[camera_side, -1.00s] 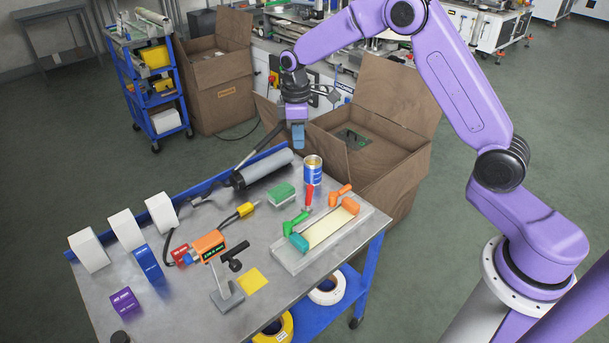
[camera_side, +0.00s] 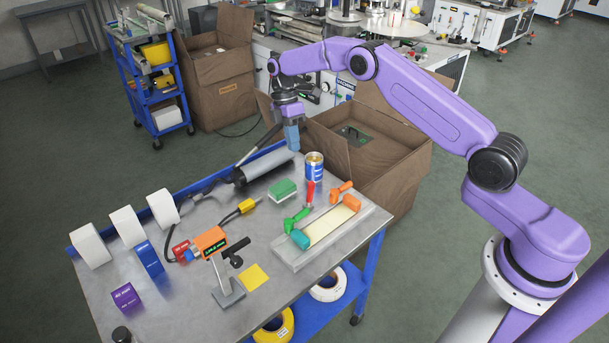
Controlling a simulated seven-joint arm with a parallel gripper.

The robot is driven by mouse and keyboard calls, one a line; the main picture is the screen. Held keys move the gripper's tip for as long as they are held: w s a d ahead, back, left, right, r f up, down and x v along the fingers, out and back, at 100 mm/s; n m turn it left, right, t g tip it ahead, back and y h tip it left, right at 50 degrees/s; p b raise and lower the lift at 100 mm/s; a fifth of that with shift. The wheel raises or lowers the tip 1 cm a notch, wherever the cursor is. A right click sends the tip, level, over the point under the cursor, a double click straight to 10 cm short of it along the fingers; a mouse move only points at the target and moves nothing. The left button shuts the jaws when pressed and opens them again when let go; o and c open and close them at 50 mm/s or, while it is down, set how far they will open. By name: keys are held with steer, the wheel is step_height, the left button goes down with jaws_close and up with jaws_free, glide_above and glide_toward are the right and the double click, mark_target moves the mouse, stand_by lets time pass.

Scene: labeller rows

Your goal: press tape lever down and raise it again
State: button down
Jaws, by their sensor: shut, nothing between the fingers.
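My gripper (camera_side: 293,148) is shut and empty, pointing down with blue fingertips. It appears above the far edge of the table, by the right end of the dark grey roller (camera_side: 265,165) and left of the can. A fixture with a pale strip (camera_side: 328,226) lies at the table's right side. On it are a green handle (camera_side: 297,220) with a teal roller end, and an orange handle (camera_side: 341,189) with an orange roller end. An upright red lever (camera_side: 309,195) stands at its back edge. I cannot tell which of these is the tape lever. My gripper is apart from all of them.
A blue and yellow can (camera_side: 314,168) and a green block (camera_side: 283,189) stand between gripper and fixture. An open brown box (camera_side: 385,170) adjoins the table's far right. White rolls (camera_side: 127,228), an orange meter (camera_side: 211,242) and a small stand (camera_side: 228,293) occupy the left and front.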

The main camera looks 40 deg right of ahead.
mark_target(310, 196)
steer(key=s+a+f, duration=0.1)
steer(key=s+f, duration=0.5)
steer(key=f, duration=0.1)
steer(key=shift+a+f, duration=0.15)
steer(key=shift+f, duration=0.1)
steer(key=shift+s, duration=0.1)
steer(key=shift+s+r+t, duration=0.1)
steer(key=shift+s+t, duration=0.5)
steer(key=shift+t, duration=0.1)
stand_by(0.4)
steer(key=shift+s+t, duration=0.5)
steer(key=shift+s+f+t, duration=0.3)
steer(key=shift+s+t, duration=0.05)
steer(key=shift+s, duration=0.6)
steer(key=shift+s+f+t, duration=0.25)
steer(key=shift+s+t, duration=0.15)
steer(key=shift+s, duration=0.55)
steer(key=shift+s+f+t, duration=0.3)
steer(key=shift+s+t, duration=0.05)
steer(key=shift+s, duration=0.6)
